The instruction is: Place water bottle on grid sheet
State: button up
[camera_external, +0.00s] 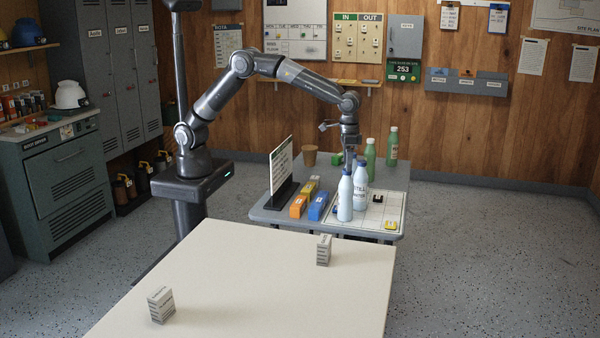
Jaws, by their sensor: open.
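My gripper (350,164) is open and points down above and behind these bottles. Its fingertips are partly hidden by the bottle tops, and I cannot tell whether it touches either one.
Green bottles (370,162) (392,147) stand behind the sheet. A yellow block (390,225) lies on its front right. Blue (317,207) and orange (298,206) boxes, an upright board (281,168) and a brown cup (309,155) are left. The cream table (250,280) in front is mostly bare.

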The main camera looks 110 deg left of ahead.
jog(key=s+a+r+t, duration=0.1)
jog(key=s+r, duration=0.3)
jog(key=r, duration=0.3)
jog(key=s+a+r, duration=0.2)
jog(key=s+r, duration=0.2)
jog(key=r, duration=0.4)
jog(key=s+a+r+m+t, duration=0.1)
jog(key=s+r, duration=0.1)
jog(key=s, duration=0.5)
jog(key=s+a+r+m+t, duration=0.1)
jog(key=s+r, duration=0.2)
jog(key=s, duration=0.4)
jog(key=s+a+f+t, duration=0.1)
jog(key=s+f, duration=0.2)
jog(key=s, duration=0.7)
jog(key=s+a+f+m+t, duration=0.1)
jog(key=s+f, duration=0.1)
jog(key=s, duration=0.9)
jog(key=shift+s+f+m+t, duration=0.15)
jog(key=shift+f+m+t, duration=0.15)
jog(key=shift+f, duration=0.1)
